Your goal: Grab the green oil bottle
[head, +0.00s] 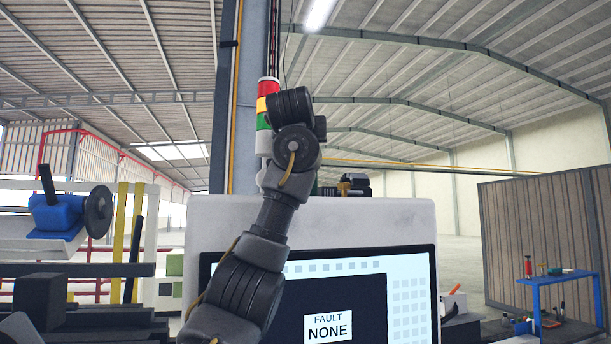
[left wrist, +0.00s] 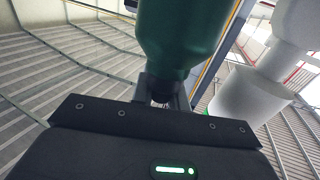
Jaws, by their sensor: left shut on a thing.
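The green oil bottle (left wrist: 180,40) fills the upper middle of the left wrist view. My left gripper (left wrist: 163,92) is shut on it, with the dark fingers at its narrow lower end in that picture. The bottle's far end runs out of the frame. In the head view my left arm rises in front of the machine, and its links hide the gripper and most or all of the bottle. My right gripper is in neither view.
A white machine with a screen (head: 335,310) reading FAULT NONE stands ahead, with a red, yellow and green stack light (head: 266,104) behind my arm. A blue table (head: 560,277) with small items is at right. White round parts (left wrist: 245,97) are near the bottle.

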